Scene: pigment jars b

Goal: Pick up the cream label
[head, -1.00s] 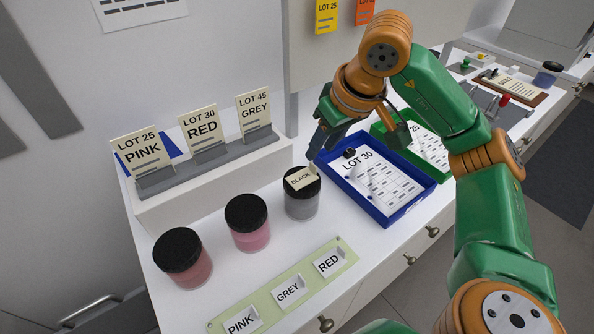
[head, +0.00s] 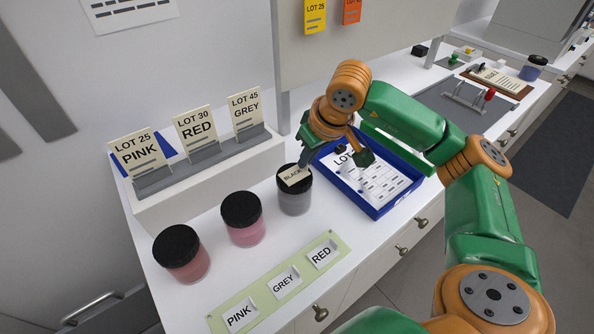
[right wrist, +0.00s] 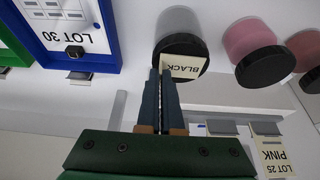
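The cream label (head: 292,177), reading BLACK, lies over the dark lid of the grey jar (head: 295,200). It also shows in the right wrist view (right wrist: 182,67), at the fingertips. My right gripper (head: 304,163) reaches down to the label's edge from the back right. In the right wrist view its two fingers (right wrist: 160,75) are nearly together, with the label's edge at their tips. It looks shut on the label. Whether the label is clear of the lid cannot be told. My left gripper is not in view.
A pink jar (head: 242,218) and a red jar (head: 181,254) stand to the left. A green strip (head: 252,291) with PINK, GREY and RED labels lies in front. A grey card holder (head: 205,157) stands behind. A blue tray (head: 377,214) is at the right.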

